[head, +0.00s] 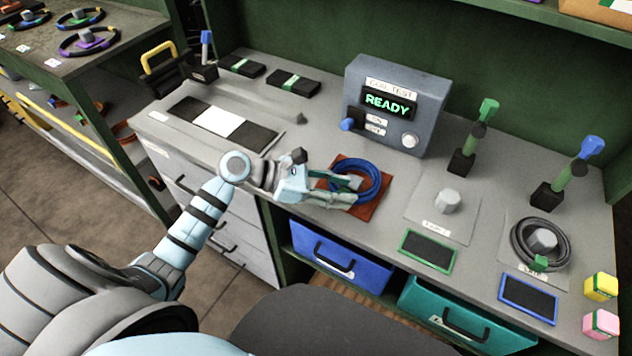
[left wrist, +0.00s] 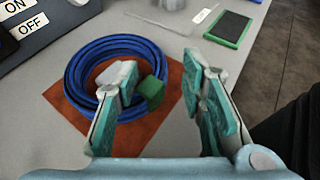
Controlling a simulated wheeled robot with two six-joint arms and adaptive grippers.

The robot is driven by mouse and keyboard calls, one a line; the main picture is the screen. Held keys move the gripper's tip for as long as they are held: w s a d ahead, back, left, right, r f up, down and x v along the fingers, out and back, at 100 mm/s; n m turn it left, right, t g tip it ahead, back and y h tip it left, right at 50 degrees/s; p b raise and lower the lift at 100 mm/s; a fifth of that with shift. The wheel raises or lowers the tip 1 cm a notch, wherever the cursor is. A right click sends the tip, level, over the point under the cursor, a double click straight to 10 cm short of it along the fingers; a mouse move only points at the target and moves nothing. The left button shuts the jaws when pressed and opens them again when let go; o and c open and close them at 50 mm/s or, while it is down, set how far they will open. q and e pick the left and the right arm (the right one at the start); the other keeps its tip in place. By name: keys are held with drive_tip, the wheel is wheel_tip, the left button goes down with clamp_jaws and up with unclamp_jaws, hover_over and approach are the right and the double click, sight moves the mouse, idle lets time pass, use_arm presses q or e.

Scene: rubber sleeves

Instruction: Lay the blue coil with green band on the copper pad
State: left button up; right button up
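The blue coil (head: 374,183) lies on the copper pad (head: 375,210) in front of the test box. In the left wrist view the blue coil (left wrist: 78,72) rests flat on the copper pad (left wrist: 62,108), with its green band (left wrist: 150,92) on the side nearest my gripper. My left gripper (head: 350,191) is at the coil's near left side. My right gripper is not in view.
The test box (head: 397,105) reading READY stands behind the pad. A grey peg (head: 447,201) stands on a plate to the right. A black coil (head: 519,243) lies around another peg further right. Blue and teal drawers (head: 342,254) sit below the bench edge.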

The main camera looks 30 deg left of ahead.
use_arm(q)
drive_tip(key=v, duration=0.8)
drive_tip(key=shift+s+a, duration=0.15)
drive_tip(key=shift+a, duration=0.05)
